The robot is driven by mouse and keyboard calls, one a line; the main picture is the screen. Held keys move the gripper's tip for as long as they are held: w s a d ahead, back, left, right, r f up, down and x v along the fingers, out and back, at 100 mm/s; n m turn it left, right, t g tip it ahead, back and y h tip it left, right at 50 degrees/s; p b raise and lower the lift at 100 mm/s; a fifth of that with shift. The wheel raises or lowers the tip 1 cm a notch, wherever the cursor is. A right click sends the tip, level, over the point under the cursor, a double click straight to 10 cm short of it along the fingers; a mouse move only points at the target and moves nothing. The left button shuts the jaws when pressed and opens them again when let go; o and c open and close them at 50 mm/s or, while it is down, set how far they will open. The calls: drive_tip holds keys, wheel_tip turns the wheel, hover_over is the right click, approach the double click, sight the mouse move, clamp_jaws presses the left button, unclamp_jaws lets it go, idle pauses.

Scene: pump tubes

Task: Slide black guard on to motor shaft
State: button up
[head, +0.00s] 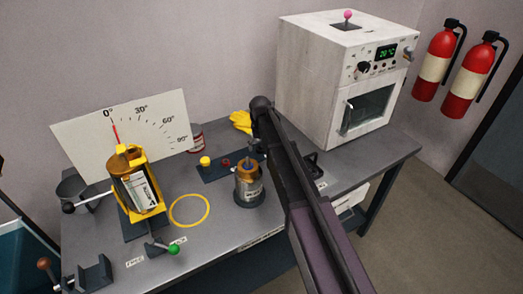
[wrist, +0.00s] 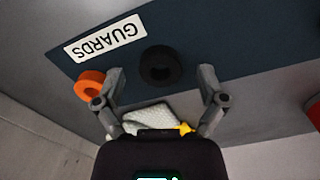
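The black guard (wrist: 161,66), a thick ring with a dark centre, lies on the dark blue mat marked GUARDS (wrist: 215,30) in the wrist view. My gripper (wrist: 162,84) is open, with one finger on each side of the guard and apart from it. The gap in height is hard to judge. In the head view the black guard cannot be made out, and my arm covers part of that area. A metal motor-like cylinder with a copper-coloured top (head: 248,187) stands upright on the bench, a short shaft seeming to rise from it.
An orange guard (wrist: 90,84) lies beside my left finger. A yellow holder (head: 138,190), a yellow ring (head: 189,210) and a white oven (head: 340,80) stand around. Bare bench lies front-centre.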

drive_tip(key=c, duration=0.7)
drive_tip(key=shift+c, duration=0.2)
drive_tip(key=shift+r, duration=0.15)
wheel_tip(320, 180, up, 10)
drive_tip(key=p, duration=1)
drive_tip(key=shift+f, duration=0.2)
